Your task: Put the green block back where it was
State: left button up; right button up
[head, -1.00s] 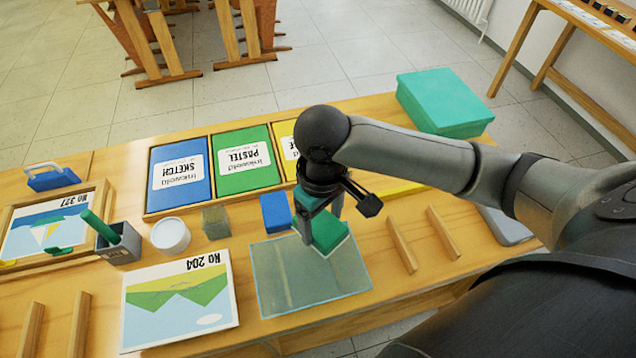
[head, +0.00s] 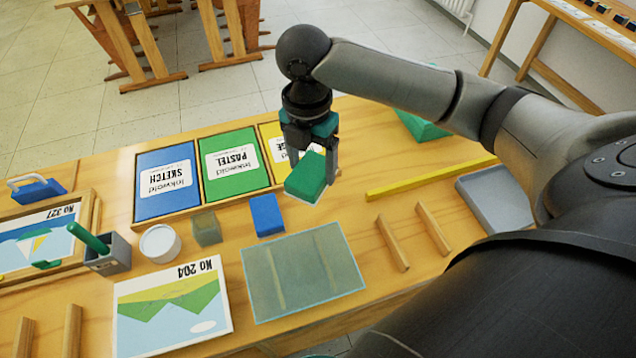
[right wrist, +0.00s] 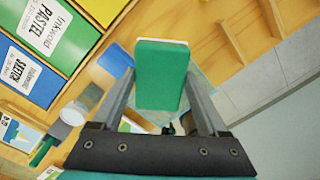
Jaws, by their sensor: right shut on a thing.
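The green block (head: 307,178) is in my right gripper (head: 312,165), near the front edge of the yellow box in the head view. In the right wrist view the green block (right wrist: 161,80) sits between the two fingers of my right gripper (right wrist: 160,95), which is shut on it. It appears held above the table; the exact gap is hard to judge. A blue block (head: 266,215) stands on the table, left of and nearer than the green one. My left gripper is not in view.
Sketch (head: 167,184), Pastel (head: 233,164) and yellow (head: 271,140) boxes stand in a row in a wooden tray. A glass-like sheet (head: 302,272), a yellow bar (head: 430,178), a grey tray (head: 497,198) and a teal box (head: 425,127) lie around. A white jar (head: 160,243) stands left.

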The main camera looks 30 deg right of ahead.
aim_at(317, 156)
jog(key=r+n, duration=0.1)
jog(key=n, duration=0.1)
jog(key=w+d+n, duration=0.1)
jog(key=n, duration=0.1)
jog(key=r+n, duration=0.1)
jog(key=n, duration=0.2)
jog(key=shift+w+d+r, duration=0.3)
jog(key=shift+w+r, duration=0.05)
jog(key=shift+w, duration=0.05)
jog(key=r+n, duration=0.1)
jog(key=n, duration=0.1)
jog(key=w+d+n, duration=0.1)
jog(key=n, duration=0.1)
jog(key=r+n, duration=0.1)
jog(key=n, duration=0.1)
jog(key=shift+w+d+r+n, duration=0.2)
jog(key=shift+r+n, duration=0.1)
jog(key=shift+n, duration=0.1)
notch_tip(317, 156, down, 20)
jog(key=b, duration=0.4)
jog(key=shift+b, duration=0.3)
jog(key=o, duration=1.2)
jog(key=shift+f, duration=0.1)
notch_tip(317, 156, up, 12)
jog(key=p, duration=0.3)
jog(key=shift+r, duration=0.2)
